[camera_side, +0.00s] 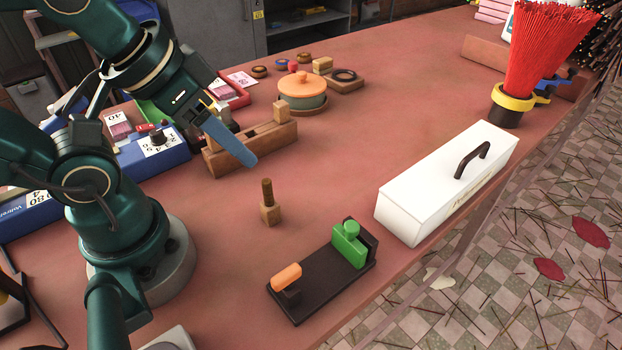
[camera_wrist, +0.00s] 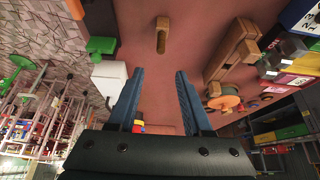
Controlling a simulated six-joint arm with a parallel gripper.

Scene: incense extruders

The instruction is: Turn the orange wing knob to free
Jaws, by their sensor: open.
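The orange wing knob (camera_side: 287,276) sits at the near left end of a black base plate (camera_side: 322,284) in the side view. A green block with a round green top (camera_side: 349,245) stands at the plate's other end. In the wrist view an orange piece (camera_wrist: 75,9) and a green piece (camera_wrist: 100,45) show at the upper left. My gripper (camera_side: 248,162) is open, with nothing between its blue fingers. It hangs above the table, behind and to the left of the plate, apart from the knob. The fingers (camera_wrist: 156,76) also show in the wrist view.
A small wooden block with an upright peg (camera_side: 268,206) stands between my gripper and the plate. A white box with a black handle (camera_side: 450,180) is at the right. A wooden jig (camera_side: 270,138) lies behind my gripper. The table is clear around the plate's left side.

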